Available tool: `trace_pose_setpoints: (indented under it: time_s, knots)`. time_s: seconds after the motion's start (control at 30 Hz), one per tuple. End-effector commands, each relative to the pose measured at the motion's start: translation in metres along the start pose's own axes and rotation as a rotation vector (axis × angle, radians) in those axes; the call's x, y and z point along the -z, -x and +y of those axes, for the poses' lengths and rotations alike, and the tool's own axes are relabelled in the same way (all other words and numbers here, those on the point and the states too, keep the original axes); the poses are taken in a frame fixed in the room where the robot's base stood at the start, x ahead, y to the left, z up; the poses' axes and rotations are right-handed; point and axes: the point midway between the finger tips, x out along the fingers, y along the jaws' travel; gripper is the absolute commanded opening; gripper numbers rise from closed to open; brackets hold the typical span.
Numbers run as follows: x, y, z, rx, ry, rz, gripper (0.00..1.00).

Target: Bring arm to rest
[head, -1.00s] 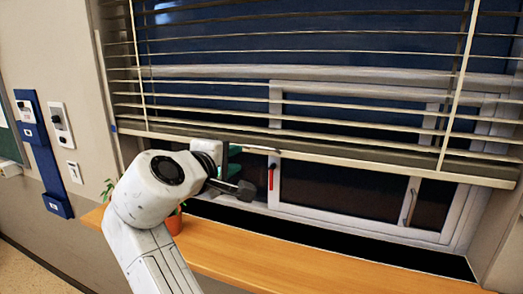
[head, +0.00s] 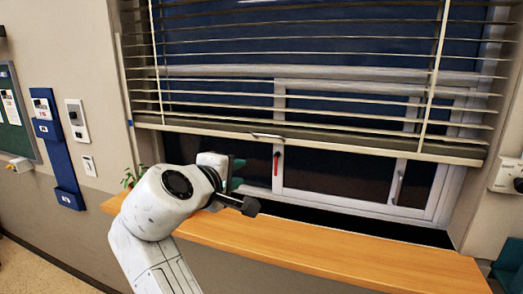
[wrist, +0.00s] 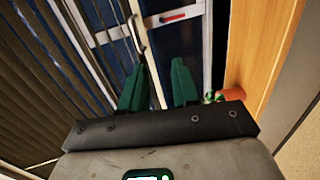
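My white arm (head: 155,220) reaches up from the bottom of the head view and bends toward the window. My gripper (wrist: 161,75) shows in the wrist view with its two green fingers apart and nothing between them. In the head view the gripper is mostly hidden behind my wrist, with a bit of green showing. It is in front of the lower window panes, below the blind and above the wooden sill.
A slatted blind (head: 300,75) hangs over the window (head: 330,175), which has a red handle (head: 276,163). The wooden sill (head: 330,255) is largely bare. A potted plant (head: 133,176) stands at its left end, partly behind my arm. A blue wall panel (head: 60,150) is further left.

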Motion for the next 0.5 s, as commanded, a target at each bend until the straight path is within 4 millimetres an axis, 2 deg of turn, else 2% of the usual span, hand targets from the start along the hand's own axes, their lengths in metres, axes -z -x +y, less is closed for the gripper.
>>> trace_pose_setpoints:
  time_s: [0.27, 0.37, 0.5]
  knots:
    - [-0.033, -0.021, -0.048, 0.089, -0.059, -0.024, 0.3]
    - [-0.052, -0.032, -0.073, 0.138, -0.093, -0.04, 0.3]
    - [-0.088, -0.045, -0.118, 0.223, -0.156, -0.073, 0.3]
